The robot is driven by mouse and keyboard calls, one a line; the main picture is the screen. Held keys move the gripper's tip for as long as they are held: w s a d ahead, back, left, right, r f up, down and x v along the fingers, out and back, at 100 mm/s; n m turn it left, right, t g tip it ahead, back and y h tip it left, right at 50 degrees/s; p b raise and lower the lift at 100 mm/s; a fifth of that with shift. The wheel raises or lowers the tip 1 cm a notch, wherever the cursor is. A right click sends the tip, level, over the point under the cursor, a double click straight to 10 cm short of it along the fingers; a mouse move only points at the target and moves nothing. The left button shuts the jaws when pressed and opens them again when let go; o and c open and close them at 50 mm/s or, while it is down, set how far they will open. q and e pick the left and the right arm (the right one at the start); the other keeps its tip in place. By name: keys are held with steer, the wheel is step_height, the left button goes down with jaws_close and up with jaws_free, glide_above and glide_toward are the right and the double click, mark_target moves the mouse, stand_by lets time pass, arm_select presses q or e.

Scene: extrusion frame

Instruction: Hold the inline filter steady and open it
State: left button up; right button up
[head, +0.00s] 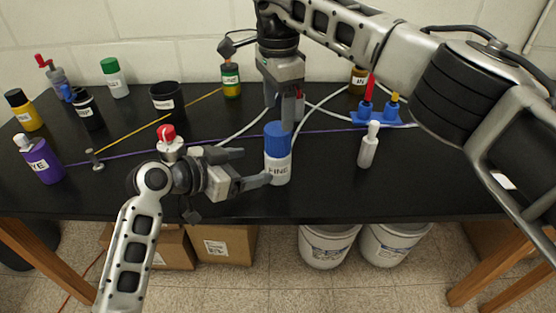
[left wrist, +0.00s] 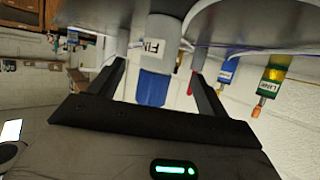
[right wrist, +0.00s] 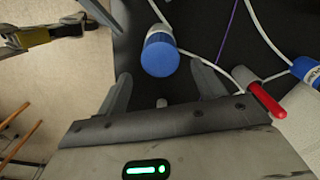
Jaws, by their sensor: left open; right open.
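The inline filter stands upright on the black bench, with a white body labelled FINE (head: 278,172) and a blue cap (head: 277,138). My left gripper (head: 257,167) is open, level with the body from the left, its fingertips close to it. In the left wrist view the white body (left wrist: 160,50) shows between the two fingers; contact cannot be told. My right gripper (head: 280,116) is open and points down from above at the cap. In the right wrist view the blue cap (right wrist: 160,55) lies between and beyond the fingertips.
White tubes (head: 325,98) run behind the filter. A small white bottle (head: 368,148) and a blue holder (head: 382,118) stand to its right. A red-topped bottle (head: 170,145) is beside my left wrist.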

mark_target(270, 162)
arm_select(q)
steer(key=x, duration=0.9)
steer(key=shift+s, duration=0.1)
steer(key=shift+c, duration=0.4)
